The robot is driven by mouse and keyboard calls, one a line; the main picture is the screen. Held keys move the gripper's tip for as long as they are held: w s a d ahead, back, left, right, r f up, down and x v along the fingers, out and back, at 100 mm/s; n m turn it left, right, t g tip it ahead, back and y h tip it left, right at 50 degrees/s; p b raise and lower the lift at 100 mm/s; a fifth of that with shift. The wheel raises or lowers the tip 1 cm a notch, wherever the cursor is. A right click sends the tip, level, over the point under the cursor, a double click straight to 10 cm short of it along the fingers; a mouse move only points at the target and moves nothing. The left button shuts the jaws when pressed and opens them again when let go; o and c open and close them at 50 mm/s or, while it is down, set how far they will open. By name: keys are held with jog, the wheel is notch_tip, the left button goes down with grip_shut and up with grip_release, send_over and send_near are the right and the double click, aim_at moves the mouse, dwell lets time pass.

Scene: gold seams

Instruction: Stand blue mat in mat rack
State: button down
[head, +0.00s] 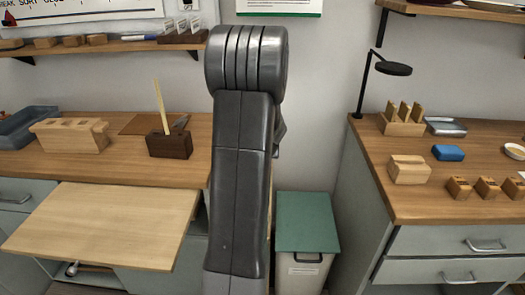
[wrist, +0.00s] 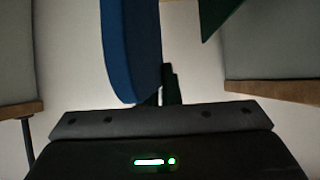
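The blue mat (wrist: 130,50) shows in the wrist view as a blue slab seen nearly edge-on, reaching from the top edge down to my gripper (wrist: 160,92). One dark finger shows at the slab's right side; the other finger is hidden behind the mat. The gripper appears shut on the mat's near end. In the head view my raised arm hides the gripper and the mat. I cannot make out a mat rack for certain in either view.
A grey bin with a green lid (head: 307,222) stands between the left bench (head: 190,168) and the right bench (head: 440,208). A pale board (head: 105,225) juts out from the left bench. A black lamp (head: 393,68) and several wooden blocks stand on the right bench.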

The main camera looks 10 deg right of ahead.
notch_tip(320, 180, down, 7)
jog(key=b, duration=0.8)
jog(key=shift+f, duration=0.2)
dwell(2.2)
jog(key=c, duration=1.6)
grip_release()
jog(key=shift+o, duration=0.2)
jog(key=p+v, duration=0.1)
jog(key=v, duration=0.8)
notch_tip(320, 180, up, 6)
jog(key=p, duration=0.6)
